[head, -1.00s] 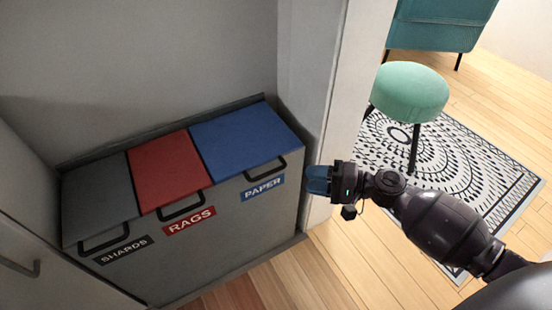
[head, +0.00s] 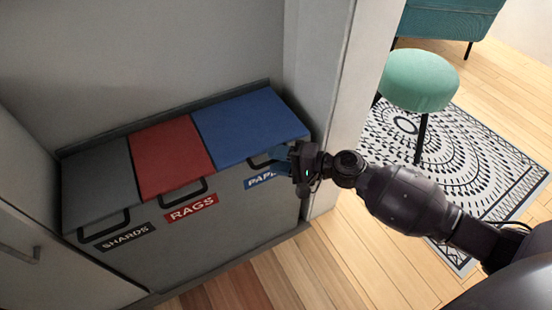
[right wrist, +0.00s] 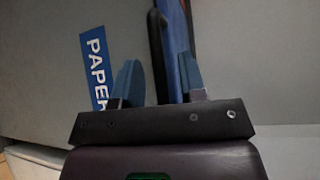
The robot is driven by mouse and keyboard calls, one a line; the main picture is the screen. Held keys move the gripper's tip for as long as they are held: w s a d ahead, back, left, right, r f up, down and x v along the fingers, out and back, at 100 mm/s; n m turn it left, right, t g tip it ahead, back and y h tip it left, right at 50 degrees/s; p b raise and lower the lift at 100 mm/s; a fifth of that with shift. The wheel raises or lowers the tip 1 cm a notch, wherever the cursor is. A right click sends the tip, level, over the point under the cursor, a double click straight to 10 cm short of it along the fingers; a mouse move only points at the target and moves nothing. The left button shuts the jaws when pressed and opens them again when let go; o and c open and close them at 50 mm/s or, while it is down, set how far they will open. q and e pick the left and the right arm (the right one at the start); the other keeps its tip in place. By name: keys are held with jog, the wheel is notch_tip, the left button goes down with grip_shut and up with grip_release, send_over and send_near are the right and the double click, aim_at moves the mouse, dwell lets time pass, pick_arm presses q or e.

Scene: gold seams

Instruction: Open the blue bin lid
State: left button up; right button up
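The blue bin lid (head: 248,127) lies shut at the right end of the bin cabinet, above a blue PAPER label (head: 259,179). Its black handle (head: 258,163) sits at the lid's front edge, partly hidden by my gripper in the head view. My right gripper (head: 279,158) is at the right side of this handle. In the right wrist view, the gripper (right wrist: 157,82) is open, with its blue fingers apart. The black handle (right wrist: 160,50) and the blue lid edge (right wrist: 177,50) show between the fingers. My left gripper is not in view.
A red lid (head: 170,157) over RAGS and a grey lid (head: 97,185) over SHARDS lie shut to the left, each with a black handle. A white wall post (head: 352,100) stands close to the right of the bins. Wooden floor (head: 320,262) is clear in front.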

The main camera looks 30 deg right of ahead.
jog(key=shift+w+a, duration=0.15)
grip_shut()
dwell(0.4)
